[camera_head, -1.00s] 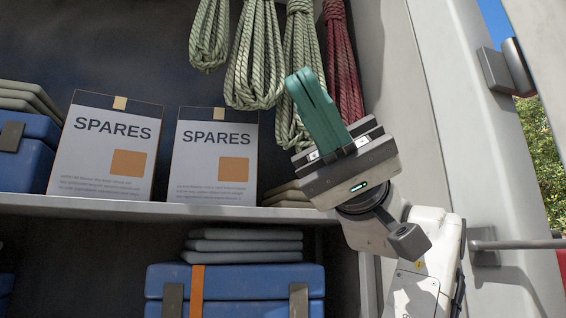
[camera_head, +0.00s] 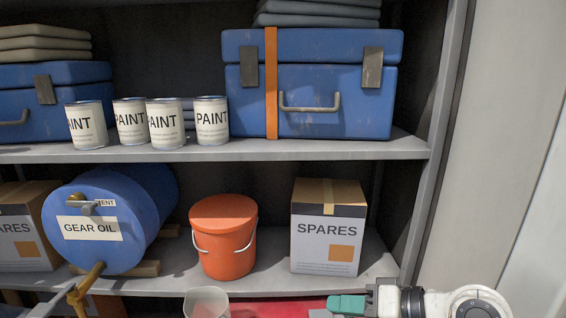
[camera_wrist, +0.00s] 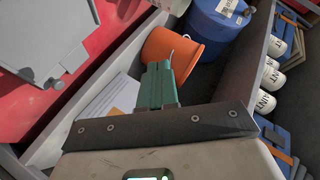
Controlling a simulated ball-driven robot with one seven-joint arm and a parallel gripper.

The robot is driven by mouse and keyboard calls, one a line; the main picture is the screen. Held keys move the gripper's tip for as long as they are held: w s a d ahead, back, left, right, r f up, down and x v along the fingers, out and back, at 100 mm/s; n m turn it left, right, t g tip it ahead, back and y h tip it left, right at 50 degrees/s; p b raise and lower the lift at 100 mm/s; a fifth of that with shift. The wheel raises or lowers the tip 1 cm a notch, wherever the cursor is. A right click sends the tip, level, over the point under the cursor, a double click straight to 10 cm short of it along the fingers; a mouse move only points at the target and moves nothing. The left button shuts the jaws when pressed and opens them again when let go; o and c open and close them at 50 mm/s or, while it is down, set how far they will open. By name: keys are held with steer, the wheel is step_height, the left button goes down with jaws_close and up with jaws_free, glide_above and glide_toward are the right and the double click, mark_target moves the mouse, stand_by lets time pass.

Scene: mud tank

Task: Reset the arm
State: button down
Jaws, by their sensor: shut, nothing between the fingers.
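My gripper (camera_head: 346,304) shows at the bottom of the head view, right of centre, with its green fingers pointing left. The fingers are together and hold nothing. In the wrist view the green fingers (camera_wrist: 158,84) are closed and point up toward the shelf. My white arm reaches in from the lower right of the head view. The gripper is in front of and below the lower shelf, under the spares box (camera_head: 328,225).
The lower shelf (camera_head: 270,284) holds a blue gear oil drum (camera_head: 110,220) with a brass tap and an orange bucket (camera_head: 224,240). Several paint cans (camera_head: 165,122) and a blue case (camera_head: 340,105) stand above. A translucent container (camera_head: 206,301) is left of my gripper.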

steer(key=s+d+f+g+h+b, duration=0.1)
steer(key=s+d+f+h, duration=0.15)
steer(key=s+f, duration=0.4)
steer(key=s+d+f+m+h+b, duration=0.15)
steer(key=s+d+f, duration=0.25)
steer(key=f, duration=0.6)
steer(key=s+d+f+g+h+b, duration=0.1)
steer(key=s+d+f+h, duration=0.3)
steer(key=f, duration=0.4)
steer(key=s+d+f+g+h+b, duration=0.1)
steer(key=s+d+f+h, duration=0.1)
steer(key=s, duration=0.7)
steer(key=s+d+f+g+h+b, duration=0.1)
steer(key=s+d+f, duration=0.3)
steer(key=s, duration=0.5)
steer(key=shift+s+f+g+h, duration=0.3)
steer(key=shift+f+g+h, duration=0.2)
steer(key=shift+f+g, duration=0.2)
